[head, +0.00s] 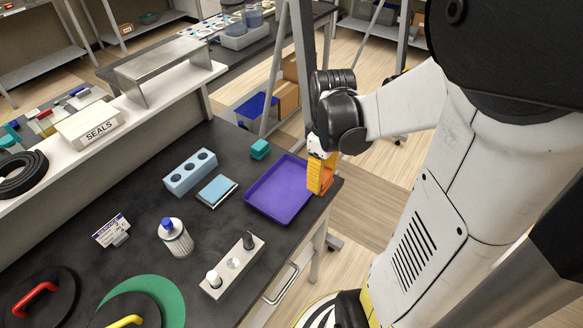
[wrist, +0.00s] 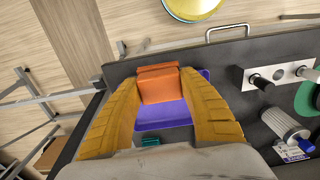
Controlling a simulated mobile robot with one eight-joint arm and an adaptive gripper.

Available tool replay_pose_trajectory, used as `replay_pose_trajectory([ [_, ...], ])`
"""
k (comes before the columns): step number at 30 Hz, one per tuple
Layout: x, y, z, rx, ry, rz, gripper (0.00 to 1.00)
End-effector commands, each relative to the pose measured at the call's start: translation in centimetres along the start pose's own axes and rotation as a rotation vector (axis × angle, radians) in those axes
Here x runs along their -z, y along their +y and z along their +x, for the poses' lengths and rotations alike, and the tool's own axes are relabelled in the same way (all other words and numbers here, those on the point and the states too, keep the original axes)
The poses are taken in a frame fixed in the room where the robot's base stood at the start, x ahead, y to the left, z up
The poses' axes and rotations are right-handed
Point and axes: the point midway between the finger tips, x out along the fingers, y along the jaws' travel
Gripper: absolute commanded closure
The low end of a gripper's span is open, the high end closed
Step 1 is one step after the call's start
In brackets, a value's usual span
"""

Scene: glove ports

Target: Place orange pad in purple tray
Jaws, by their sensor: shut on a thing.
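The purple tray (head: 277,190) lies flat on the dark bench near its right edge and looks empty. My gripper (head: 322,180) is over the tray's right side, with its yellow fingers pointing down. In the wrist view my gripper (wrist: 159,90) is shut on the orange pad (wrist: 158,84), which sits between the two fingertips. In the head view the orange pad (head: 327,181) is partly hidden by the fingers. The purple tray (wrist: 170,115) shows behind the pad in the wrist view. I cannot tell whether the pad touches the tray.
Left of the tray are a teal block (head: 260,149), a blue-grey pad (head: 217,191) and a light-blue block with holes (head: 190,172). A white block with pegs (head: 232,266) and a ribbed canister (head: 175,239) stand nearer. A raised shelf (head: 120,118) runs along the back.

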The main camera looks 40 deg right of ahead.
Motion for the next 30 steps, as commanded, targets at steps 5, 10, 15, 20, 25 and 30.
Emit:
replay_pose_trajectory([
  [5, 2.5, 0.1, 1.9, 0.0, 0.0, -0.002, 0.92],
  [10, 6.8, 0.2, 4.6, 0.0, 0.0, -0.003, 0.92],
  [15, 10.2, 0.4, 6.4, 0.0, 0.0, -0.001, 0.92],
  [20, 11.4, 0.4, 7.0, 0.0, 0.0, 0.001, 0.92],
  [25, 11.5, 0.4, 8.9, 0.0, 0.0, 0.002, 0.92],
  [30, 11.5, 0.4, 11.1, 0.0, 0.0, 0.002, 0.92],
])
